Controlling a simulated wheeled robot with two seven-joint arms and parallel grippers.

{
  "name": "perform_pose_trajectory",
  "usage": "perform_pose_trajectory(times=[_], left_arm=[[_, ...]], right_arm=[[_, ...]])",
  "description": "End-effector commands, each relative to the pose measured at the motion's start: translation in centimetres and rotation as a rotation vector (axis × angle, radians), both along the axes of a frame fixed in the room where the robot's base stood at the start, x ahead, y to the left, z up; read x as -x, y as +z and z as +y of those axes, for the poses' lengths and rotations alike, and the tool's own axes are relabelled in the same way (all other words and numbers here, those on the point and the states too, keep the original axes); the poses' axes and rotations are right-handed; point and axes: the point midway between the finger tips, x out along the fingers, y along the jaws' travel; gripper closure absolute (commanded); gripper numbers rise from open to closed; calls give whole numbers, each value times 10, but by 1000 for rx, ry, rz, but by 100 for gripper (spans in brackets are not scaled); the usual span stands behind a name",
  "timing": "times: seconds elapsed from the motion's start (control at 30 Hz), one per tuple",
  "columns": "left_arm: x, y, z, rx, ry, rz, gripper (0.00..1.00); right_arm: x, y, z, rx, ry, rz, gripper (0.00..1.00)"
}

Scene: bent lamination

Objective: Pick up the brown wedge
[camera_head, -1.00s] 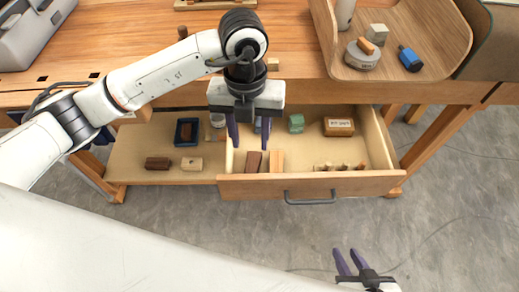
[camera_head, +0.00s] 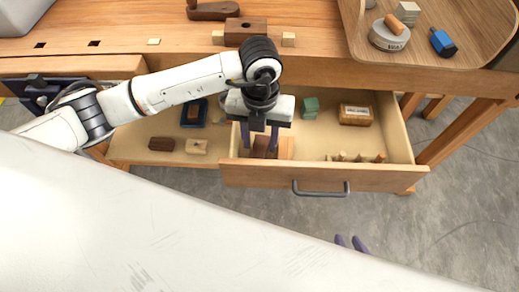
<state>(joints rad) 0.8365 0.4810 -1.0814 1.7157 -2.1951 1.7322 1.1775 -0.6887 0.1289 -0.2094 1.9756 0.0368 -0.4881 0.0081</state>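The brown wedge (camera_head: 261,147) is a dark brown block standing in the left part of the open drawer (camera_head: 330,178). A lighter tan block (camera_head: 286,148) stands just right of it. My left gripper (camera_head: 259,150) points down into the drawer over the wedge. Its two dark fingers are apart, one on each side of the wedge's upper part, and partly hide it. I cannot tell whether they touch it. My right gripper (camera_head: 351,244) shows only its purple fingertips, apart and empty, in front of the drawer; my white body hides the rest.
The drawer also holds a green block (camera_head: 310,108), a labelled brown box (camera_head: 356,115) and several small pegs (camera_head: 357,158). A shelf (camera_head: 130,147) with small blocks is to the left. The workbench top (camera_head: 310,42) lies above.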

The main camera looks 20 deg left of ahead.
Motion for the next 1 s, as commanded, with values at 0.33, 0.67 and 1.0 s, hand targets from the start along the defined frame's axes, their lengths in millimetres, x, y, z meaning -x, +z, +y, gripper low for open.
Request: perform_pose_trajectory(times=[0.33, 0.67, 1.0], left_arm=[[1, -27, 1, 0, 0, 0, 61], [1, -27, 1, 0, 0, 0, 94], [0, -22, 0, 1, 0, -2, 94]], right_arm=[[-1, -1, -1, 0, -2, -2, 73], [-2, -1, -1, 0, -2, -2, 73], [-1, -1, -1, 0, -2, -1, 73]])
